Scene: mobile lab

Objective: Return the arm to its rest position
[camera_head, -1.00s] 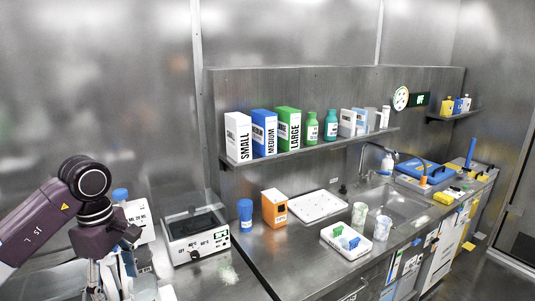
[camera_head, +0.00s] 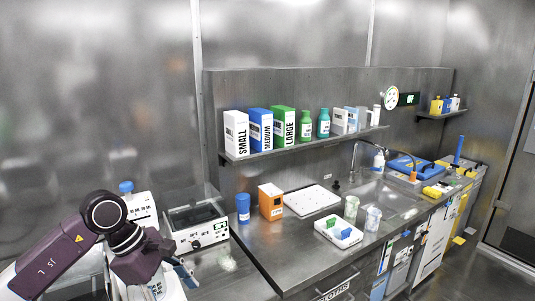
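My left arm comes in from the lower left, dark purple with black joints. Its wrist is bent over the left end of the bench, in front of a white instrument (camera_head: 141,211) with a blue-capped bottle (camera_head: 126,187) at its top. My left gripper is mostly hidden behind the wrist, with only a small grey-blue part (camera_head: 182,271) showing at its lower right. I cannot tell whether its fingers are open or shut, or whether they hold anything. My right arm and gripper are not in view.
A white heater box (camera_head: 197,229) stands right of the arm. A blue bottle (camera_head: 243,208), an orange box (camera_head: 270,202), a white mat (camera_head: 312,199) and a white tray (camera_head: 322,231) with small racks stand on the counter. A shelf (camera_head: 300,144) with boxes runs above. Space over the front counter is clear.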

